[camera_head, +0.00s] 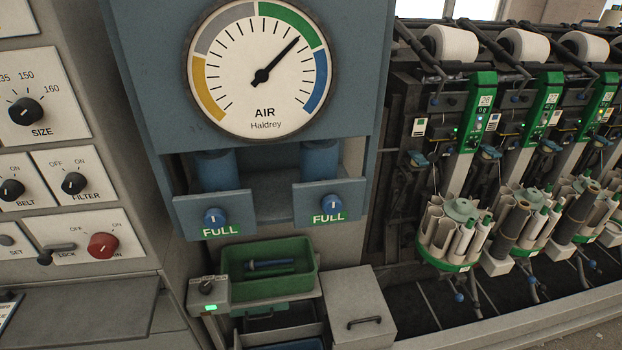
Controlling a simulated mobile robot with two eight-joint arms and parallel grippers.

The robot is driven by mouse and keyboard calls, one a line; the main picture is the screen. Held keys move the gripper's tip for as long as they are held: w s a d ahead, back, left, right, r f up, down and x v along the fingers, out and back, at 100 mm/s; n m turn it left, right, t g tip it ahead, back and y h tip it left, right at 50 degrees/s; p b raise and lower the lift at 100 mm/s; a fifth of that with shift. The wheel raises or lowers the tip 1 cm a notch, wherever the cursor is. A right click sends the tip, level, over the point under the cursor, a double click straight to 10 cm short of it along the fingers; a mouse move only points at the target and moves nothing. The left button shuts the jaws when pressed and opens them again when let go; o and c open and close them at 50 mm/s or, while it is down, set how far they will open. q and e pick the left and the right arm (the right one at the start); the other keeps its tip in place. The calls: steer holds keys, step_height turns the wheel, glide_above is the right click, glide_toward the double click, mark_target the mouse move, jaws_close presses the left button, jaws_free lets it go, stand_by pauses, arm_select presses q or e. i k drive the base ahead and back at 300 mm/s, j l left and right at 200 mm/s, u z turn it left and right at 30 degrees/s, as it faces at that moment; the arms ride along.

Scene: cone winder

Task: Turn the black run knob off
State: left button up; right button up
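A red knob (103,245) sits on the lower left panel, with OFF at its upper left and ON at its upper right. The label below it is partly hidden and ends in N, so it may be the run knob, but it is red, not black. I cannot clearly tell which way it points. Black knobs are the SIZE knob (26,111), the BELT knob (11,190) and the FILTER knob (74,183). Neither of my grippers is in view.
A grey ledge (85,312) juts out below the panel. An AIR gauge (262,76) is above two blue drawers marked FULL (187,216). A green bin (240,291) and a grey box (362,302) stand below. Winding units (480,110) fill the right.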

mark_target(205, 286)
steer(key=k+l, duration=0.2)
steer(key=k, duration=0.25)
steer(key=k+l, duration=0.15)
steer(key=k, duration=0.25)
steer(key=k+l, duration=0.2)
steer(key=k, duration=0.25)
